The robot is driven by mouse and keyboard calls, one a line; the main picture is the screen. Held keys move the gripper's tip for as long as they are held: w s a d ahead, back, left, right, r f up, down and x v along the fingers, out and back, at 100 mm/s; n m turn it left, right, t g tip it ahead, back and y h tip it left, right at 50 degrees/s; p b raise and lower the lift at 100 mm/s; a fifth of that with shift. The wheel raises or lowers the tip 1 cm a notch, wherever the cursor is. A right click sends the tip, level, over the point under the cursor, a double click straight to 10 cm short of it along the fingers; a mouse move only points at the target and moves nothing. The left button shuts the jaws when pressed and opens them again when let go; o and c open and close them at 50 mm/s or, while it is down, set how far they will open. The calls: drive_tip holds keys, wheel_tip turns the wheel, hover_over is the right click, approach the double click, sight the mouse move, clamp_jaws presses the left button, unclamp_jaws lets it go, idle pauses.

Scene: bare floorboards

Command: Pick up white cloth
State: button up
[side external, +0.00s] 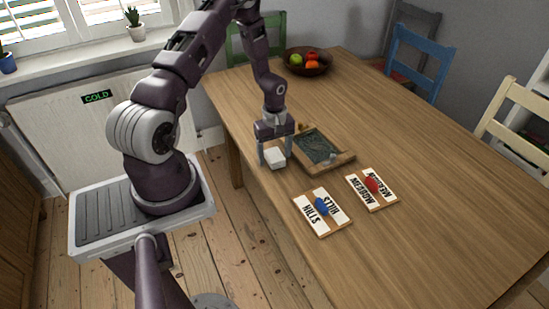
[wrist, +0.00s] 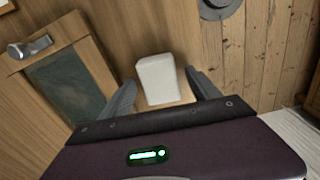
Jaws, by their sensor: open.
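The white cloth (side external: 275,158) looks like a small white block and sits on the wooden table near its left edge. In the wrist view the white cloth (wrist: 158,78) lies in the gap between my two fingers. My gripper (side external: 274,159) points down over it, open, with one finger on each side. The wrist view shows the same gripper (wrist: 160,92) with its fingers spread apart around the cloth. I cannot tell whether either finger touches it.
A wood-framed slate (side external: 347,160) lies right beside my gripper. A fruit bowl (side external: 308,65) is at the back. The table's right side is clear.

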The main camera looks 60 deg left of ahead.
sight(275, 154)
drive_tip(key=c, duration=1.4)
drive_tip(key=shift+r, duration=0.1)
drive_tip(key=shift+c, duration=0.2)
wheel_tip(275, 154, up, 10)
